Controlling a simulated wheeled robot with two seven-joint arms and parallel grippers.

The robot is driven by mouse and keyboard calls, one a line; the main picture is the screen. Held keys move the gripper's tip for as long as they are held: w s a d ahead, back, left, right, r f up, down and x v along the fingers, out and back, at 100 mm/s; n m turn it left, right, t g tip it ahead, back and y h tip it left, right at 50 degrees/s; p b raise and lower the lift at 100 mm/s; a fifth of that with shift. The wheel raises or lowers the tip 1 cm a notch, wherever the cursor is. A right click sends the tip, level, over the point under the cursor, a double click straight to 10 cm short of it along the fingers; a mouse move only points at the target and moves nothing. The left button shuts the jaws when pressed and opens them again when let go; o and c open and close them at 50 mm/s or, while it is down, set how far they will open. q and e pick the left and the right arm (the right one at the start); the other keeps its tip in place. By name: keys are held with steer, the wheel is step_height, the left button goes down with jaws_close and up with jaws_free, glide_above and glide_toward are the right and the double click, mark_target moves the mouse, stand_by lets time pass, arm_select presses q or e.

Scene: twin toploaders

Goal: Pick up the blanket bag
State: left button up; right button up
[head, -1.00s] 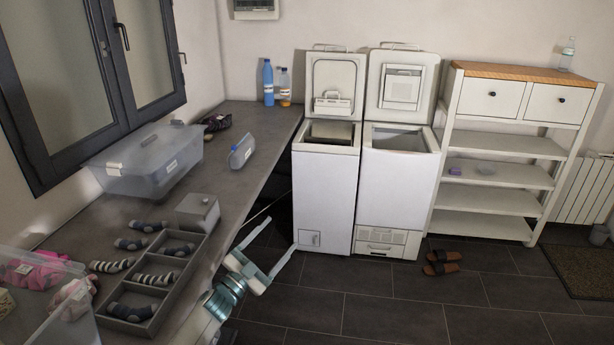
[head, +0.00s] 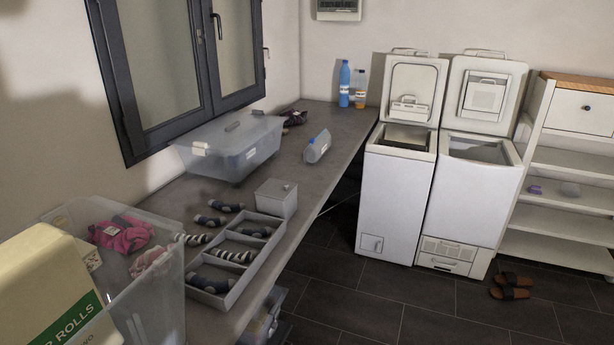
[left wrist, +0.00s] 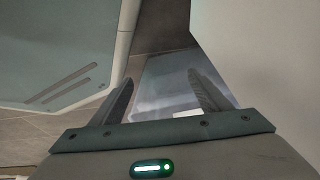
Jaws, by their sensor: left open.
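I cannot pick out a blanket bag for certain in either view. My left gripper (left wrist: 161,78) shows in the left wrist view, its two dark fingers apart. A pale, blue-grey smooth surface (left wrist: 165,88) shows between and beyond the fingers; I cannot tell what it is or whether they touch it. Neither gripper shows in the head view.
The counter holds a clear bin (head: 165,300) with pink cloth, a divided sock tray (head: 215,300), a translucent box (head: 235,150) and bottles (head: 344,84). Translucent containers (head: 262,328) show below its edge. Two open toploaders (head: 398,205) stand behind.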

arm_select(q)
steer(key=s+a+f+g, duration=0.1)
steer(key=s, duration=0.7)
steer(key=s+a+f+n+g, duration=0.1)
steer(key=s+a+g, duration=0.1)
steer(key=s, duration=0.5)
steer(key=shift+s+a+f+y, duration=0.15)
steer(key=shift+s+f+y, duration=0.15)
steer(key=shift+s+f, duration=0.1)
steer(key=shift+b, duration=0.3)
steer(key=shift+c, duration=0.6)
